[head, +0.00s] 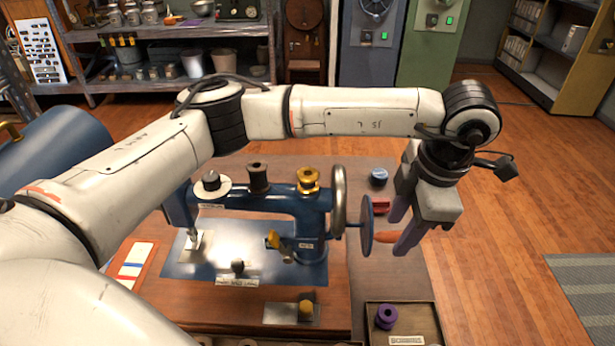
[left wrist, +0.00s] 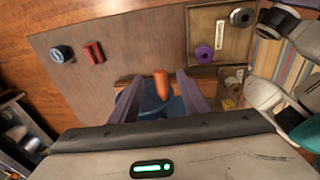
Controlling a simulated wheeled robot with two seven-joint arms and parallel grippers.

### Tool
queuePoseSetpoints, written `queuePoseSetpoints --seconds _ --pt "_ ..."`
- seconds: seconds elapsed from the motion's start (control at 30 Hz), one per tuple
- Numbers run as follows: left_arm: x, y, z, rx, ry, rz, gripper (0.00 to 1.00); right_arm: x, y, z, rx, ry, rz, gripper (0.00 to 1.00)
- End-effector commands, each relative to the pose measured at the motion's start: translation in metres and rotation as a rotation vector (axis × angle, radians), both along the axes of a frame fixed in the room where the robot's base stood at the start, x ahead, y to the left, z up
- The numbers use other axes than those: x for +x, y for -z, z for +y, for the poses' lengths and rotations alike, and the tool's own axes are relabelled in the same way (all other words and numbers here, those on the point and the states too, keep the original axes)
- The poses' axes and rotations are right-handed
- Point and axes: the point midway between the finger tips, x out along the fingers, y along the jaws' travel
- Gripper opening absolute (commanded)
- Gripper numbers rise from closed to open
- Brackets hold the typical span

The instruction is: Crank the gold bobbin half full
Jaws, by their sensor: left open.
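A blue crank disc (head: 367,226) stands on the machine's right side with an orange handle (head: 387,237) pointing right. My left gripper (head: 401,232) is open at this handle, fingers pointing down. In the left wrist view the orange handle (left wrist: 161,84) shows between the two purple-grey fingers (left wrist: 160,95); contact cannot be told. How much thread is on the gold bobbin is too small to tell. My right gripper does not show.
A tray (head: 371,322) with a purple spool (head: 387,316) is at the table's front right. A silver handwheel (head: 339,200) stands left of the disc. Open floor lies to the right.

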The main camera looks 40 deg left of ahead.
Motion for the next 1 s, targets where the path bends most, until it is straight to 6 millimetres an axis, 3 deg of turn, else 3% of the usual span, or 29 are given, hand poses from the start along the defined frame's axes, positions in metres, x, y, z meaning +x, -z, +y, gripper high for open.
queuePoseSetpoints --seconds 0.37,1.0 --pt "-0.002 -0.033 -0.006 -0.001 0.0 -0.001 0.42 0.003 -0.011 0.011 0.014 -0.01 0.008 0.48" --pt "-0.005 -0.079 -0.013 -0.001 0.0 -0.001 0.42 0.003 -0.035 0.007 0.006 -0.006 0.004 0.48"
